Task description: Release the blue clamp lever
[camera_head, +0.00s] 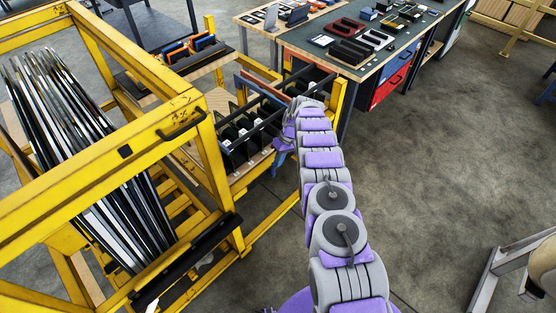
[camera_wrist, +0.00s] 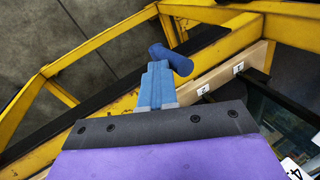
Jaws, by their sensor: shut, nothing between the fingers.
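The blue clamp lever (camera_wrist: 172,58) shows in the wrist view as a dark blue rounded handle, lying at a slant near the yellow trolley frame. My gripper (camera_wrist: 158,68) is shut, its pale blue fingers sticking out past a dark bolted plate. The fingertips are close to the handle; I cannot tell whether they touch it. The lever's lower part is hidden behind my gripper. In the camera_head view my gripper (camera_head: 283,152) is at the right side of the trolley, small and partly hidden by my arm, and the lever cannot be told apart from it there.
The yellow trolley (camera_head: 100,155) fills the left, with upright panels (camera_head: 85,130) in its rack. Dark parts stand in a wooden bin (camera_head: 245,135) beside my gripper. A workbench (camera_head: 300,36) with tools stands behind. The floor on the right is mostly clear.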

